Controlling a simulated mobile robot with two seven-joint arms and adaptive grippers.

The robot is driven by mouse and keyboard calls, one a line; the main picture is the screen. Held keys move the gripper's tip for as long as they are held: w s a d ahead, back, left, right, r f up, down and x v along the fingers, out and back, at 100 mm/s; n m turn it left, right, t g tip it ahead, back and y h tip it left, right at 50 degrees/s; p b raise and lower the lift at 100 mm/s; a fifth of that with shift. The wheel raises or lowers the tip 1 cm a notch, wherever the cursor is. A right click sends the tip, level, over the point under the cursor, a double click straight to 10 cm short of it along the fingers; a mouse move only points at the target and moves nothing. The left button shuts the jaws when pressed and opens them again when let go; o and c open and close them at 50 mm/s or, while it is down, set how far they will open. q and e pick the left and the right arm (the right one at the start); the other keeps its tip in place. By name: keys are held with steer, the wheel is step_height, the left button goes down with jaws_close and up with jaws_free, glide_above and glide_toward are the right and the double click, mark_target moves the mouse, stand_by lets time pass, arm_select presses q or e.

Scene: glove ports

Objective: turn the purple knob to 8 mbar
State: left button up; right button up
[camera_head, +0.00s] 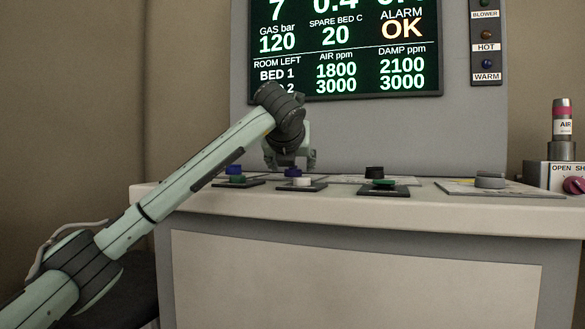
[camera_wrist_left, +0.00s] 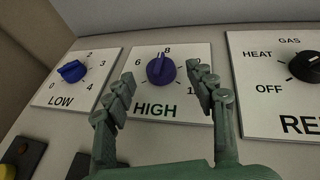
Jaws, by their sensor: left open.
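A purple-blue knob (camera_wrist_left: 160,69) sits on a white plate marked HIGH (camera_wrist_left: 180,109). Its scale shows 6, 8 and a partly hidden 10. The knob's pale pointer line faces up, close to the 8; I cannot tell whether it is exactly on it. My left gripper (camera_wrist_left: 160,80) is open, with one finger on each side of this knob in the picture; contact is not visible. In the head view my left gripper (camera_head: 290,158) is low over the console near the purple knob (camera_head: 293,171). My right gripper is not in view.
A similar knob (camera_wrist_left: 72,71) on the LOW plate (camera_wrist_left: 56,100), marked 0 to 4, is at left. A black knob (camera_wrist_left: 305,66) is at right. A display (camera_head: 345,60) stands behind.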

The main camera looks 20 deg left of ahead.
arm_select(q)
steer(key=v, duration=0.9)
steer(key=shift+s, duration=0.2)
